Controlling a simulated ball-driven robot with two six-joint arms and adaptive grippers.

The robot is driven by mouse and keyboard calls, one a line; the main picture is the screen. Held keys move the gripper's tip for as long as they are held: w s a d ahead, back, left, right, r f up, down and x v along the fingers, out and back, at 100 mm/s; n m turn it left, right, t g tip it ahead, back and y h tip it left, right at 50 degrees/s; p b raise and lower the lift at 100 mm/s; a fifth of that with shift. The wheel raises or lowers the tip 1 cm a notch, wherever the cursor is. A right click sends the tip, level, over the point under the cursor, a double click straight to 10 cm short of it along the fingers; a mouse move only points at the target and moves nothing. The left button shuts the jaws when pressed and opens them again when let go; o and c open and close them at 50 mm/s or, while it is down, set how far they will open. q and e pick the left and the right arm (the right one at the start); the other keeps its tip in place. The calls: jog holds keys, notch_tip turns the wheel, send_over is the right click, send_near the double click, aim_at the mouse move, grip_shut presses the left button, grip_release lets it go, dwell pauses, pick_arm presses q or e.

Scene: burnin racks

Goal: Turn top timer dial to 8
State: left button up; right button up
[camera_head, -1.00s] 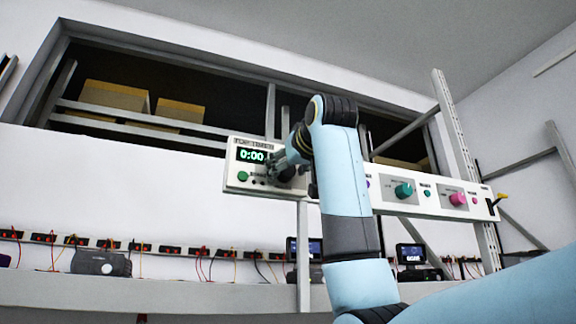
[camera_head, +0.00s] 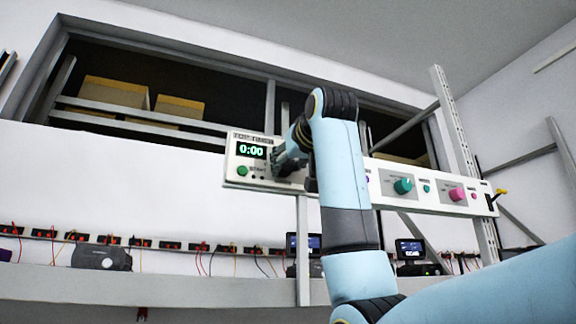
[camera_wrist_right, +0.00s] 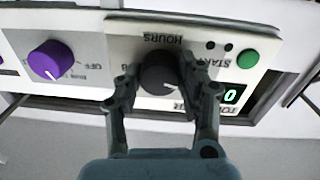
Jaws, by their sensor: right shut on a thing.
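The top timer is a pale panel (camera_head: 238,172) at the left end of a long control strip, with a green display (camera_head: 251,150) reading 0:00. In the right wrist view its dark dial (camera_wrist_right: 158,74) sits between the fingers, under the word HOURS, and the panel appears upside down. My right gripper (camera_wrist_right: 160,80) is shut on the dial, one finger on each side. In the head view the right gripper (camera_head: 287,166) is at the panel and hides the dial. The dial's setting is hard to read. My left gripper is not in view.
A green start button (camera_wrist_right: 248,59) is close beside the dial. A purple knob (camera_wrist_right: 50,61) is on the neighbouring panel. Farther right on the strip are a teal knob (camera_head: 403,186) and a pink knob (camera_head: 457,194). A bench shelf (camera_head: 180,283) runs below.

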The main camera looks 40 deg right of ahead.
jog(key=m+b, duration=0.1)
jog(key=m, duration=0.3)
jog(key=shift+b, duration=0.4)
jog(key=m+b, duration=0.2)
jog(key=m, duration=0.1)
jog(key=shift+m, duration=0.3)
jog(key=m+b, duration=0.2)
jog(key=m, duration=0.1)
jog(key=shift+m, duration=0.3)
jog(key=m+b, duration=0.2)
jog(key=m, duration=0.2)
jog(key=shift+y, duration=0.4)
jog(key=m+b, duration=0.3)
jog(key=m, duration=0.1)
jog(key=shift+m, duration=0.3)
jog(key=m+b, duration=0.1)
jog(key=m, duration=0.2)
jog(key=shift+m+y+b, duration=0.3)
jog(key=shift+b, duration=0.1)
jog(key=m+b, duration=0.1)
jog(key=m, duration=0.2)
jog(key=shift+b, duration=0.3)
jog(key=shift+f+m+b, duration=0.1)
jog(key=shift+m+b, duration=0.6)
jog(key=shift+m, duration=1.2)
